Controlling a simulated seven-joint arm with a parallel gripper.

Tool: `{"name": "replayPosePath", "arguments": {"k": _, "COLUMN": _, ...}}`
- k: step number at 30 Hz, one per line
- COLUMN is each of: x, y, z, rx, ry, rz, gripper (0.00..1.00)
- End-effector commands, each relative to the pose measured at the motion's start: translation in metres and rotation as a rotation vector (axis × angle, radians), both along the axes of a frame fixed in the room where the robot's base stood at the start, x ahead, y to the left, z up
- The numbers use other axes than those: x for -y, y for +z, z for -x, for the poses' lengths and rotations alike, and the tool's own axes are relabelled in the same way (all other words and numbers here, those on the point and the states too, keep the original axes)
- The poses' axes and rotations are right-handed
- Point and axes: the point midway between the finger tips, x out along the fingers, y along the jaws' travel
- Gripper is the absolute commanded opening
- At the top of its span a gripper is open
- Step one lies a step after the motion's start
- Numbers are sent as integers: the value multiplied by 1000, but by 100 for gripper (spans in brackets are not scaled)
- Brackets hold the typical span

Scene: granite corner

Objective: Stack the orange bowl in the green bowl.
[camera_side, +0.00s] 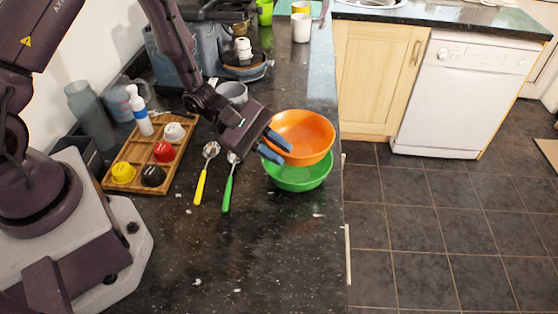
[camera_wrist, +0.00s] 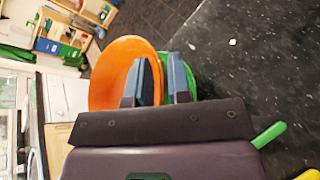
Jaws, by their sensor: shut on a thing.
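The orange bowl (camera_side: 306,131) is tilted in the side view, with its near rim between my fingers. My gripper (camera_side: 275,148) is shut on that rim and holds the bowl over the green bowl (camera_side: 299,183). The green bowl stands on the dark counter close to its right edge. The orange bowl overlaps the green bowl's far part, and I cannot tell whether the two touch. In the wrist view the orange bowl (camera_wrist: 112,74) lies at the left of my fingers (camera_wrist: 161,80), and a strip of the green bowl (camera_wrist: 190,78) shows behind them.
A yellow-handled spoon (camera_side: 201,181) and a green-handled spoon (camera_side: 228,187) lie left of the bowls. A wooden tray (camera_side: 140,165) holds several coloured pods. A grey cup (camera_side: 232,92) stands behind my gripper. The front counter (camera_side: 270,260) is mostly clear; the floor drops away at right.

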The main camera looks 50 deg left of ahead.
Motion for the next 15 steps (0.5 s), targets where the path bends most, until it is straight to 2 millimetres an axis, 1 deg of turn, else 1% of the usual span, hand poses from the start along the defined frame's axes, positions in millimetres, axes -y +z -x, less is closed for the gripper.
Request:
{"name": "replayPosePath", "arguments": {"k": 1, "x": 0, "y": -8, "z": 0, "rx": -3, "ry": 0, "rz": 2, "gripper": 0}}
{"name": "replayPosePath", "arguments": {"k": 3, "x": 1, "y": -18, "z": 0, "rx": -3, "ry": -1, "rz": 3, "gripper": 0}}
{"name": "replayPosePath", "arguments": {"k": 6, "x": 1, "y": -28, "z": 0, "rx": -1, "ry": 0, "rz": 3, "gripper": 0}}
{"name": "replayPosePath", "arguments": {"k": 15, "x": 0, "y": -30, "z": 0, "rx": 2, "ry": 0, "rz": 1, "gripper": 0}}
